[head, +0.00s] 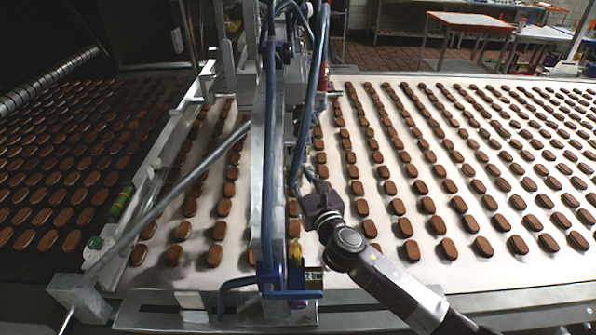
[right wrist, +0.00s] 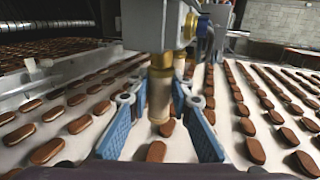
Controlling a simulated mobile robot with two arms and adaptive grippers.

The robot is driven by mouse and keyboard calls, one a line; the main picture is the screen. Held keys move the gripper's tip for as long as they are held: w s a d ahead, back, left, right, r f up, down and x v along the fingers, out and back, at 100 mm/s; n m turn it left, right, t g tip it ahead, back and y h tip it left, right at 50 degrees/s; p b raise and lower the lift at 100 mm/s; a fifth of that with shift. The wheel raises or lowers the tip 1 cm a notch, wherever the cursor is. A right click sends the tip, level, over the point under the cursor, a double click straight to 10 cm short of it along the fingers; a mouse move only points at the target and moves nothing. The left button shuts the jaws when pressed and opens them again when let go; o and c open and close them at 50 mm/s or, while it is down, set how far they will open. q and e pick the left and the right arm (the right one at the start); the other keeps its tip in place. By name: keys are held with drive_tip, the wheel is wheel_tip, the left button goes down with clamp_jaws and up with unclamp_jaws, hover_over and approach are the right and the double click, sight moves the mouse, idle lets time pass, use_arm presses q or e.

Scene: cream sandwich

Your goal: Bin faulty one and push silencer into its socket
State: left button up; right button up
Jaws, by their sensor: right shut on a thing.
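My right gripper (right wrist: 163,105) has blue ribbed fingers that close on a brass, cylindrical silencer (right wrist: 161,88) in the right wrist view. The silencer stands upright under a grey block (right wrist: 148,25) of the machine, its top at the block's underside. I cannot tell whether it is seated in a socket, as the socket is hidden. A second brass fitting (right wrist: 190,26) with a blue part sits on the block's side. In the head view my right gripper (head: 309,178) is at the machine's upright, partly behind a blue hose, and the silencer is not clear. I see no bin and no left gripper.
A pale conveyor belt (head: 375,235) carries many rows of brown biscuits beneath the gripper. The machine's blue and grey frame (head: 268,150) stands left of my right arm. A slanted grey bar (head: 165,200) crosses the left. Tables (head: 480,22) stand far behind.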

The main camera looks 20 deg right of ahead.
drive_tip(key=shift+r, duration=0.15)
drive_tip(key=o, duration=1)
drive_tip(key=shift+s, duration=0.1)
drive_tip(key=shift+s, duration=0.3)
drive_tip(key=s, duration=1.1)
drive_tip(key=shift+s+d, duration=0.1)
drive_tip(key=shift+d, duration=0.25)
